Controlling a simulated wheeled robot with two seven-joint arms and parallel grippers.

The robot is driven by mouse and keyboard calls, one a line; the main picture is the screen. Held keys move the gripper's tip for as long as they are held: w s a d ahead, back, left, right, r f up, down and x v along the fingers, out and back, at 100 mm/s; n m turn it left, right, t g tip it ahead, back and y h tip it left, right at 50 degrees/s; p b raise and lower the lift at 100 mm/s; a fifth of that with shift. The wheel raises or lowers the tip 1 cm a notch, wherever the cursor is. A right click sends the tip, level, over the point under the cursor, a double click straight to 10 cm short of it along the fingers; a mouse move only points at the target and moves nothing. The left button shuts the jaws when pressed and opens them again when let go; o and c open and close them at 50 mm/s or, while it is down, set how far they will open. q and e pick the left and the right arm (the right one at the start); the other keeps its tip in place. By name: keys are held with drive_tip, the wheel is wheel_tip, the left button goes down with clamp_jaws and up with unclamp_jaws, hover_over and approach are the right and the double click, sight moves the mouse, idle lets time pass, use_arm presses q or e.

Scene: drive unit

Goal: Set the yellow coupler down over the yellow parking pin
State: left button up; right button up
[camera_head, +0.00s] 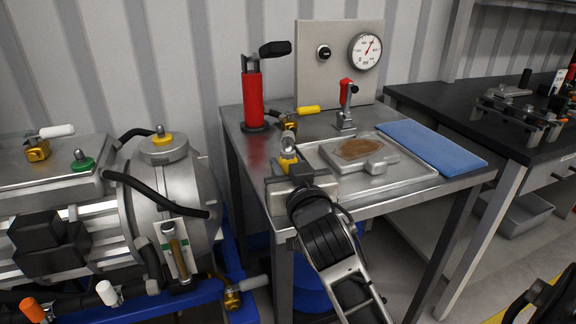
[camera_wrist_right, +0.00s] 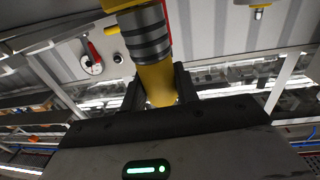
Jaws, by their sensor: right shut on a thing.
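My right gripper (camera_head: 290,172) is shut on the yellow coupler (camera_head: 288,160) at the near left corner of the steel table. The coupler has a yellow body and a grey ringed sleeve; in the right wrist view the coupler (camera_wrist_right: 157,82) stands between the two dark fingers (camera_wrist_right: 160,92). In the head view, the gripper and coupler hide part of the table behind them. I cannot make out the yellow parking pin for sure, nor whether the coupler touches it. My left gripper is not in view.
The steel table (camera_head: 262,150) bears a red hand pump (camera_head: 252,98), a brass valve with a yellow handle (camera_head: 308,110), a red-handled clamp (camera_head: 345,105), a tray (camera_head: 405,181) and a blue cloth (camera_head: 430,143). A gauge panel (camera_head: 338,75) stands behind. The drive unit (camera_head: 180,195) is at left.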

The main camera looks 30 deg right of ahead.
drive_tip(key=o, duration=1.2)
drive_tip(key=shift+r, duration=0.1)
